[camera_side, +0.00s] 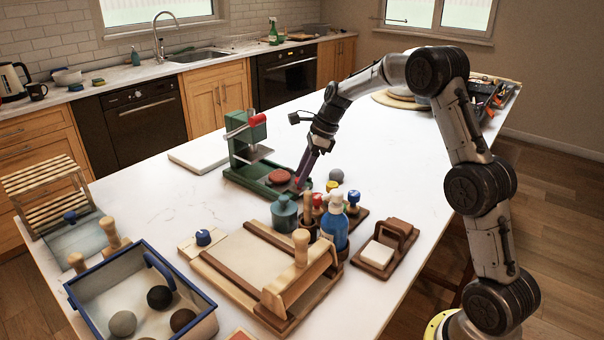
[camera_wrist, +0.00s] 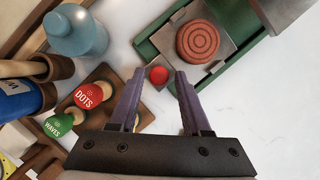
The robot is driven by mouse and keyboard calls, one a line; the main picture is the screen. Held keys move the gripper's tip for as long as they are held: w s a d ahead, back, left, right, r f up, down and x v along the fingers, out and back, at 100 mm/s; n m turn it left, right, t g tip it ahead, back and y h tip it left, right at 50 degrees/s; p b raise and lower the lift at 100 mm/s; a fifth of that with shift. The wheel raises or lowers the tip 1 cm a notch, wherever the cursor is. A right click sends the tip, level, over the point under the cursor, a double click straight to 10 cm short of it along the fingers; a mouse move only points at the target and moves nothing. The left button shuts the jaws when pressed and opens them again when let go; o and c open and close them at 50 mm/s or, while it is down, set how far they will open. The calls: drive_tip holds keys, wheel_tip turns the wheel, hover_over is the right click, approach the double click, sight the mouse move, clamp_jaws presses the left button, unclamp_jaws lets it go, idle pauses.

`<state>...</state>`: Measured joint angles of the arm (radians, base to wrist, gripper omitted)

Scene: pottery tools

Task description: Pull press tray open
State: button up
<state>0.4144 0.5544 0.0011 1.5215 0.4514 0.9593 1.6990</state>
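The green press (camera_side: 240,150) stands on the white counter with a red-ended handle (camera_side: 257,119). Its grey tray (camera_wrist: 224,44) carries a round terracotta disc (camera_wrist: 198,42) with ring marks; the disc also shows in the side view (camera_side: 279,177). A small red knob (camera_wrist: 158,75) is at the tray's near end in the wrist view. My gripper (camera_wrist: 160,82) is open, its purple fingers pointing at the knob, one tip on either side of it in that view. Whether they touch it I cannot tell. In the side view my gripper (camera_side: 299,184) is at the press base's right end, covering the knob.
Stamps marked DOTS (camera_wrist: 88,95) and WAVES (camera_wrist: 59,126), a teal jar (camera_side: 284,213) and a blue bottle (camera_side: 335,228) stand close by.

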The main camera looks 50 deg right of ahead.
drive_tip(key=shift+o, duration=0.8)
drive_tip(key=shift+f, duration=0.1)
drive_tip(key=v, duration=1.4)
drive_tip(key=shift+w+a, duration=0.1)
